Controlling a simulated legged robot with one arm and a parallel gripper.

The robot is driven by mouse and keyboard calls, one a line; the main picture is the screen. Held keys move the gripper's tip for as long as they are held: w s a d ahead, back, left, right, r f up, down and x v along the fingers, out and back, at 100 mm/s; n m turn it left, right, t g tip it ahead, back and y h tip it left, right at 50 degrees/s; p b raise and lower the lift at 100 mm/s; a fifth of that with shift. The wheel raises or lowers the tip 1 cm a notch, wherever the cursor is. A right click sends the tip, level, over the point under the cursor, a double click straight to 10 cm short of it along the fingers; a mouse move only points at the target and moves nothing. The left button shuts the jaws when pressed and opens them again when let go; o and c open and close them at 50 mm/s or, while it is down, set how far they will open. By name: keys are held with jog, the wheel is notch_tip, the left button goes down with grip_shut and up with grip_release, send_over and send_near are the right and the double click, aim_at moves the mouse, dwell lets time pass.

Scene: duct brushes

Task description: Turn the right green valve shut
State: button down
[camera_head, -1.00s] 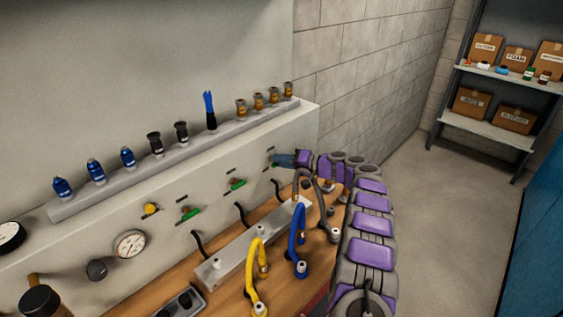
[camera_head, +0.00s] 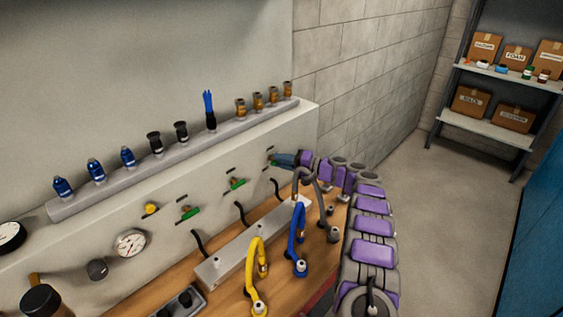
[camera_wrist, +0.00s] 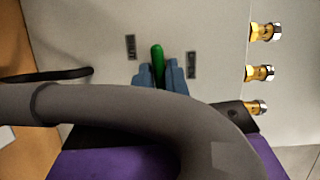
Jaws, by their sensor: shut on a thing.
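The right green valve (camera_wrist: 157,62) shows in the wrist view as a green handle standing upright in the picture, between two small dark labels on the pale panel. The blue-grey fingers of my gripper (camera_wrist: 160,76) are shut on it, one on each side. In the head view my gripper (camera_head: 284,160) is at the right end of the panel and largely hides this valve. Two other green valves, the middle one (camera_head: 237,184) and the left one (camera_head: 190,213), sit further left on the same panel, clear of my gripper.
A ledge (camera_head: 230,129) above the panel holds blue, black and brass fittings. Open floor lies to the right.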

jog(key=c, duration=1.1)
grip_release()
jog(key=shift+w+f, duration=0.1)
jog(key=shift+w, duration=0.05)
jog(key=shift+c, duration=0.2)
jog(key=p+v, duration=0.3)
jog(key=v, duration=1.4)
jog(key=shift+d, duration=0.3)
jog(key=shift+a, duration=0.1)
